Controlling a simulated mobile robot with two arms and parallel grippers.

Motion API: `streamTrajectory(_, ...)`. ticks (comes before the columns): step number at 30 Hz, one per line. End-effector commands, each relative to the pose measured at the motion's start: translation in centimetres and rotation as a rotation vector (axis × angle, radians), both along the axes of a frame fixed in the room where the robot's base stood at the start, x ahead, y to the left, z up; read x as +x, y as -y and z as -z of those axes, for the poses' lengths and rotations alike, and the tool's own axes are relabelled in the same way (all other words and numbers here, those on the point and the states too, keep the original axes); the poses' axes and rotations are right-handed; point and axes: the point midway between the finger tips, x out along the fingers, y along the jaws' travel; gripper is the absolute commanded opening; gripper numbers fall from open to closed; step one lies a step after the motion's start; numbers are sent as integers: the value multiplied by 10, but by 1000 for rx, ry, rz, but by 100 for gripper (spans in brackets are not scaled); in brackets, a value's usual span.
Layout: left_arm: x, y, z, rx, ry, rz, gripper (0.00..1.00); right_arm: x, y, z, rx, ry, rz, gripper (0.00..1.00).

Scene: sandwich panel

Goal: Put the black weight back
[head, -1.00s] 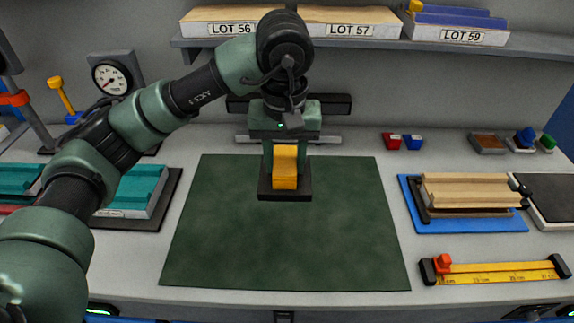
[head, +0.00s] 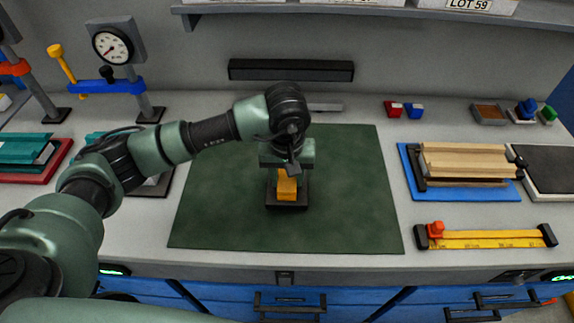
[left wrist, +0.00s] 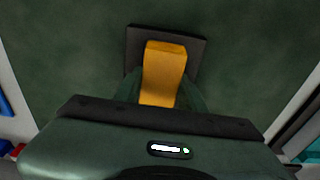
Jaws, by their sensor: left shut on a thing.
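The black weight (head: 287,204) is a flat dark block with a yellow grip (head: 286,188) standing up from it. My left gripper (head: 286,177) is shut on the yellow grip from above, over the dark green mat (head: 345,215). In the left wrist view the dark block (left wrist: 198,52) and the yellow grip (left wrist: 164,70) show between the fingers. The block looks level. I cannot tell whether it touches the mat or hangs just above it. My right gripper is not in view.
A blue tray (head: 411,182) with wooden panels and a yellow ruler (head: 490,240) are at right. A dial gauge stand (head: 125,50) and teal panels (head: 25,148), partly behind my arm, are at left. The mat around the weight is clear.

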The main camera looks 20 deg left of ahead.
Motion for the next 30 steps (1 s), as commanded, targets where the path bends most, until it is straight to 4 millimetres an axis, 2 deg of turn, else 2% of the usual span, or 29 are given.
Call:
streamTrajectory(5, 1, 1, 11, -3, 6, 2, 0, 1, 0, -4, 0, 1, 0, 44)
streamTrajectory(17, 2, 1, 16, -3, 8, 2, 0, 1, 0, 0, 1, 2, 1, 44)
streamTrajectory(18, 0, 0, 18, 0, 1, 1, 48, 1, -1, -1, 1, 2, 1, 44)
streamTrajectory(20, 0, 0, 17, 0, 1, 1, 62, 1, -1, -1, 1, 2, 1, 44)
streamTrajectory(30, 0, 0, 15, 0, 1, 0, 62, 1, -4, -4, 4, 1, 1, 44)
